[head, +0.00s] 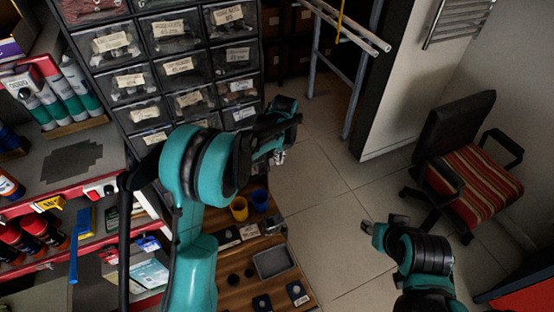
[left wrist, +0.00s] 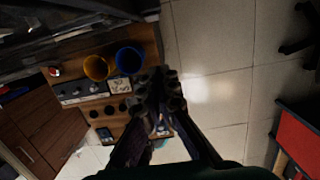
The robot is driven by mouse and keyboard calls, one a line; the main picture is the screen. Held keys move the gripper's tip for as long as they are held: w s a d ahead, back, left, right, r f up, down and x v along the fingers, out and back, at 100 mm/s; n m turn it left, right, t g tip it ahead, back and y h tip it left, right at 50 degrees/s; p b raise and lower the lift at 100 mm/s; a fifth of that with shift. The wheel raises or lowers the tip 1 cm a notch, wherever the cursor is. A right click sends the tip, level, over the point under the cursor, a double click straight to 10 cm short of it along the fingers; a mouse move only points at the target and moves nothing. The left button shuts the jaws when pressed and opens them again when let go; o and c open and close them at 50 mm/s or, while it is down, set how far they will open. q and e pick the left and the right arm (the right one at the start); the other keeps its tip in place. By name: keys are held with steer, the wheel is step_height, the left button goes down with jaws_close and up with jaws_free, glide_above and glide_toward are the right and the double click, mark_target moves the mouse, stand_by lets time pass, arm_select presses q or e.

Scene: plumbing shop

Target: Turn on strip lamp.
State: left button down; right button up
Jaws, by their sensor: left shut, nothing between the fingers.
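I cannot make out a strip lamp in either view. My left gripper (head: 281,156) is in the middle of the head view, in front of the drawer cabinet and above the wooden counter. In the left wrist view its fingers (left wrist: 160,92) meet, shut and empty, with the counter and tiled floor beyond. My right gripper (head: 372,228) is over the floor at the lower right. It is small and side-on, so its opening is unclear. A small white and red fitting (head: 101,190) sits on the left shelf edge; I cannot tell what it is.
The labelled drawer cabinet (head: 178,67) stands behind my left arm. A yellow cup (head: 239,209) and a blue cup (head: 259,200) stand on the wooden counter (head: 239,284). Pipes (head: 345,27) cross at the top. A striped chair (head: 474,188) stands right. Tiled floor (head: 318,190) is clear between.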

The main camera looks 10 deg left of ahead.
mark_target(273, 162)
arm_select(q)
steer(key=shift+w+a+f+b, duration=0.5)
steer(key=shift+w+f, duration=0.2)
steer(key=shift+f, duration=0.8)
steer(key=shift+w+a+f+b, duration=0.5)
steer(key=shift+w+f, duration=0.15)
steer(key=shift+f, duration=0.8)
steer(key=shift+w+a+f+b, duration=0.45)
steer(key=shift+w+f, duration=0.25)
steer(key=shift+f, duration=0.8)
steer(key=shift+w+a+f+t+b, duration=0.1)
steer(key=shift+w+f+t+b, duration=0.1)
steer(key=shift+t+b, duration=0.1)
steer(key=shift+r, duration=0.25)
